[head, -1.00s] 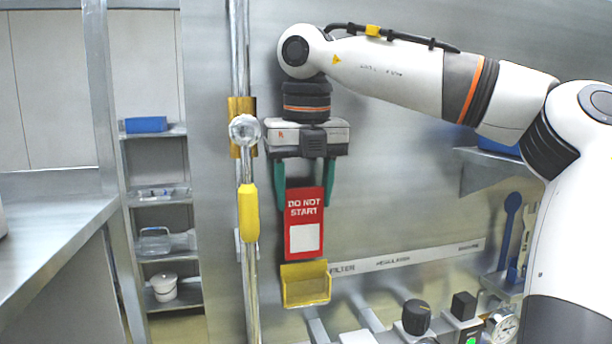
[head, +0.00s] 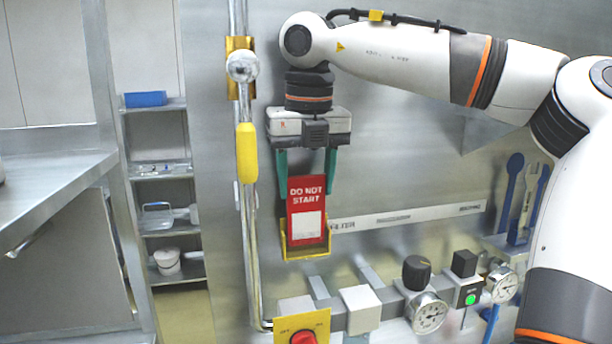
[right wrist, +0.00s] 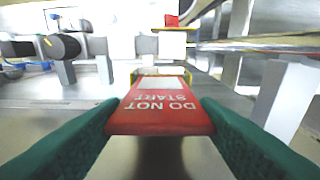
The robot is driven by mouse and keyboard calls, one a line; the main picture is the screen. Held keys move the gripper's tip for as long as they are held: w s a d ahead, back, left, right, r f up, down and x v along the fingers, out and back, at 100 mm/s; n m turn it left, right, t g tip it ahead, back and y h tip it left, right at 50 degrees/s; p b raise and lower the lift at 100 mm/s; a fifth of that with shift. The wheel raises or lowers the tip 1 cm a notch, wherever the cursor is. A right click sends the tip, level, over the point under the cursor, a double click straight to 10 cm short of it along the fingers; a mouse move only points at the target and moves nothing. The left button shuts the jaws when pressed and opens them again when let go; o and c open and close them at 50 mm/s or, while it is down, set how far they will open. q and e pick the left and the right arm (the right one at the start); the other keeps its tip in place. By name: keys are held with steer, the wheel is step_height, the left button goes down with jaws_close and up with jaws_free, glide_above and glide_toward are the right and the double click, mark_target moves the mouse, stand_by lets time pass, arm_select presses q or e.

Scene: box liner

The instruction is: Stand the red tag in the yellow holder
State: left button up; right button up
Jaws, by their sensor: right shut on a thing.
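The red tag (head: 306,208), marked "DO NOT START" with a white panel, is upright in the head view. Its lower end overlaps the yellow holder (head: 287,243) on the steel wall and appears to be inside its frame. My right gripper (head: 306,188) points down with its green fingers on both sides of the tag's top, shut on it. In the right wrist view the tag (right wrist: 162,112) lies between the green fingers, with the yellow holder (right wrist: 135,75) around its far end. How deep it sits is hidden. My left gripper is not in view.
A vertical pipe with a yellow handle (head: 246,152) runs just left of the holder. Below are white blocks, a black knob (head: 417,270), gauges and a red switch on a yellow plate (head: 303,326). A labelled strip (head: 405,216) is on the wall at right.

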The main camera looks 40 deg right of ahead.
steer(key=o, duration=1.3)
steer(key=r, duration=0.8)
steer(key=s+r, duration=0.1)
steer(key=r, duration=0.2)
steer(key=shift+s+a+r, duration=0.1)
steer(key=shift+a+r, duration=0.2)
steer(key=shift+r, duration=0.1)
